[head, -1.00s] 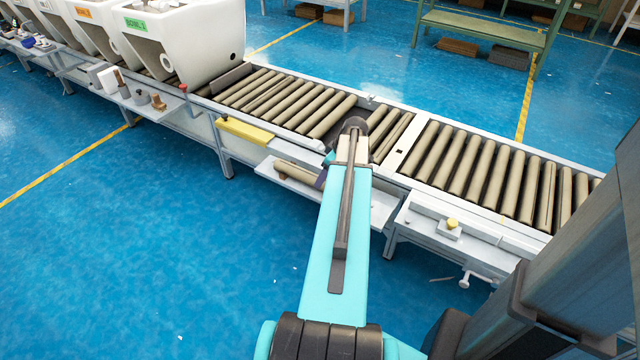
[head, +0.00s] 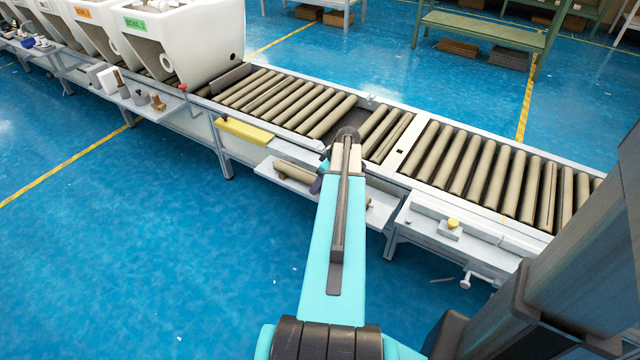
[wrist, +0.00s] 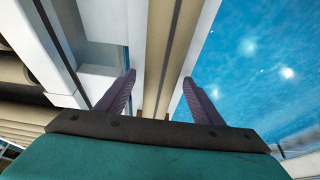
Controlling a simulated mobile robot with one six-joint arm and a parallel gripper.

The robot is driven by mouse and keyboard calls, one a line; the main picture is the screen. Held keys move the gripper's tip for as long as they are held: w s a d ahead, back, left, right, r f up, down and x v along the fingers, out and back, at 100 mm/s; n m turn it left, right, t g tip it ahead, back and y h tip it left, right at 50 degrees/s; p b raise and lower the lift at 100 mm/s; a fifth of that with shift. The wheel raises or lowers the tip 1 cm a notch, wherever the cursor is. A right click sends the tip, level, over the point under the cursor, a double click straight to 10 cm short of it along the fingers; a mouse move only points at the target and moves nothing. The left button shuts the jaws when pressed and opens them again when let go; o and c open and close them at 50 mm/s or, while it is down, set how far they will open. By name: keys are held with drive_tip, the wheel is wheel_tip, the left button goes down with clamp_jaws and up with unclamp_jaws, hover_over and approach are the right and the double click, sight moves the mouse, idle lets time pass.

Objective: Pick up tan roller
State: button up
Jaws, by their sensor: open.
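The tan roller (head: 294,171) lies on a low white side shelf (head: 290,183) along the near side of the conveyor. My arm hides part of it in the head view. My gripper (wrist: 160,80) is open, with its two purple fingers apart in the wrist view. The tan roller (wrist: 160,40) runs lengthwise up that view, in line with the gap between the fingers. One purple finger (head: 317,185) shows beside the roller in the head view. I cannot tell the height gap between fingertips and roller.
The conveyor (head: 285,100) carries several tan rollers, with a dark gap behind my wrist. A yellow plate (head: 245,131) is on its near edge. White toilet bowls (head: 200,40) stand at the upper left. The blue floor (head: 150,260) in front is clear.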

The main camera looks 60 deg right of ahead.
idle(0.3)
clamp_jaws()
drive_tip(key=shift+r, duration=0.1)
drive_tip(key=shift+r, duration=0.15)
idle(0.3)
drive_tip(key=shift+r+p, duration=0.7)
drive_tip(key=shift+r, duration=4.15)
